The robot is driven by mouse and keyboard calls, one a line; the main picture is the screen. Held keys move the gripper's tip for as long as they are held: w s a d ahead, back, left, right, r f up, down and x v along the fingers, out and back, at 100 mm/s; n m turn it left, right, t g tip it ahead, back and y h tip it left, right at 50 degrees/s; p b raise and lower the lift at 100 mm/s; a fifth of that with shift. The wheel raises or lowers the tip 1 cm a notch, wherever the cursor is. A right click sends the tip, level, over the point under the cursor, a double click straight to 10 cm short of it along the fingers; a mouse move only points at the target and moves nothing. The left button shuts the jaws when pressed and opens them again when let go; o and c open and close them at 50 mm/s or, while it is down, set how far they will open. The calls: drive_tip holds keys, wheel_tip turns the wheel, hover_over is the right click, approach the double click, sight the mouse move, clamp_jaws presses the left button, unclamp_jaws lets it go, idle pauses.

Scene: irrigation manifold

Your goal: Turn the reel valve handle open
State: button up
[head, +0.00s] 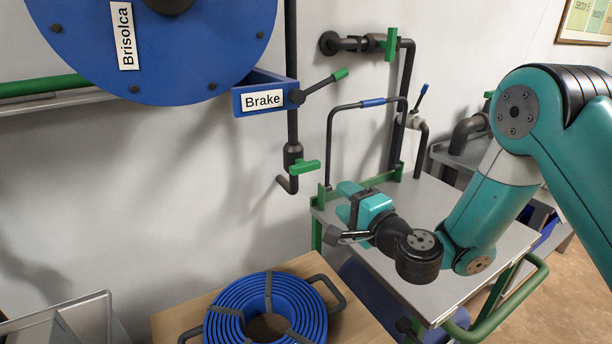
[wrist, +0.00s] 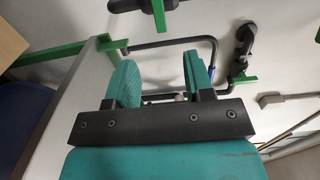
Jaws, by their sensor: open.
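A green valve handle (head: 305,166) sits on the dark vertical pipe below the blue reel, pointing right, crosswise to the pipe. I take it as the reel valve handle. A green lever beside a dark fitting at the top of the wrist view (wrist: 158,14) looks like the same handle. My gripper (head: 345,201) is open and empty, over the back left of the grey cart, to the right of and lower than the handle and apart from it. Its two teal fingers (wrist: 165,78) show in the wrist view with a gap between them.
A second green handle (head: 391,43) stands upright on the wall pipe. The brake lever (head: 320,85) juts right above the reel valve. A dark hoop (head: 330,145) with a blue sleeve rises behind my gripper from the grey cart (head: 445,195). A blue hose coil (head: 265,310) lies in front.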

drive_tip(key=p, duration=1)
approach(308, 169)
drive_tip(key=x, duration=0.2)
drive_tip(key=p+x, duration=0.1)
drive_tip(key=x, duration=0.8)
drive_tip(key=shift+a+p, duration=0.1)
drive_tip(key=shift+p, duration=0.2)
clamp_jaws()
